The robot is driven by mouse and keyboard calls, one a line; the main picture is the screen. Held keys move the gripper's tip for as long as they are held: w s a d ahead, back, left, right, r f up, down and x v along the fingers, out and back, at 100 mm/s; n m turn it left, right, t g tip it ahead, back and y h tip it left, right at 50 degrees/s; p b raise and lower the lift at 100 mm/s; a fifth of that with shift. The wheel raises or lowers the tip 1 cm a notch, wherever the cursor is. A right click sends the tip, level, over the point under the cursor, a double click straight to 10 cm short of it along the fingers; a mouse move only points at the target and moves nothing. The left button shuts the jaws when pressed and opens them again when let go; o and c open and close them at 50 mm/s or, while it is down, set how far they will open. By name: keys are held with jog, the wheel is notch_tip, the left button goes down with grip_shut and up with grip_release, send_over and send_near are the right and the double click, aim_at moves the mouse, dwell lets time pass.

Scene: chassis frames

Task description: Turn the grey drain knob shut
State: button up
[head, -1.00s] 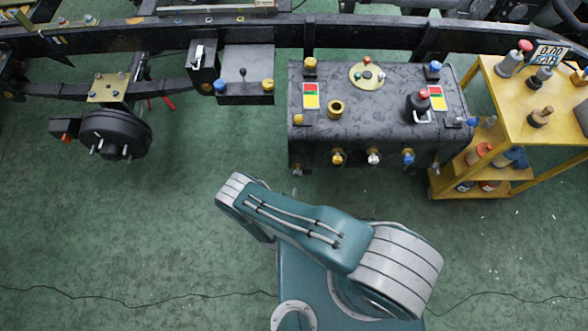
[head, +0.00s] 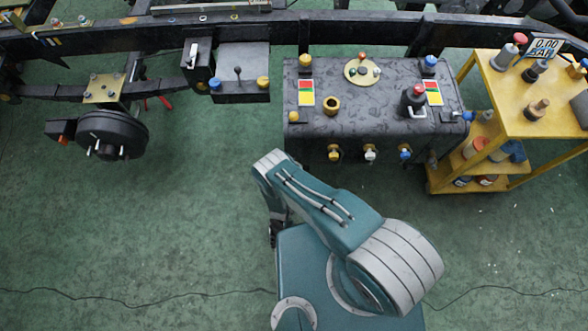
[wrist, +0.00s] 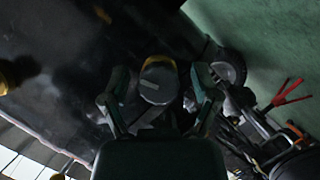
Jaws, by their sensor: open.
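In the wrist view a round knob (wrist: 158,80) with a grey face, a pale bar across it and a yellow ring behind sits between the fingers of my open gripper (wrist: 161,76). Whether the fingers reach around it or stop short of it, I cannot tell. In the head view a pale grey-white knob (head: 370,156) hangs at the tank's near side, between a yellow knob (head: 334,154) and a blue knob (head: 405,153). I cannot tell whether it is the one in the wrist view. My forearm hides most of my gripper in the head view.
The dark tank (head: 380,92) has fittings on top. A yellow cart (head: 500,92) stands close at its right. A brake drum (head: 112,135) is at the left. The green floor (head: 190,215) between is mostly clear, with a thin cable across it. Red handles (wrist: 288,92) show at right in the wrist view.

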grip_shut()
dwell(0.4)
jog(key=m+y, duration=0.1)
jog(key=m, duration=0.1)
jog(key=shift+m+g+y, duration=0.3)
jog(key=shift+m+y, duration=0.1)
jog(key=m+y, duration=0.2)
jog(key=m, duration=0.1)
jog(key=m+y, duration=0.2)
jog(key=m, duration=0.1)
jog(key=shift+m+t+y, duration=0.4)
jog(key=shift+m+y, duration=0.6)
jog(key=shift+m, duration=0.4)
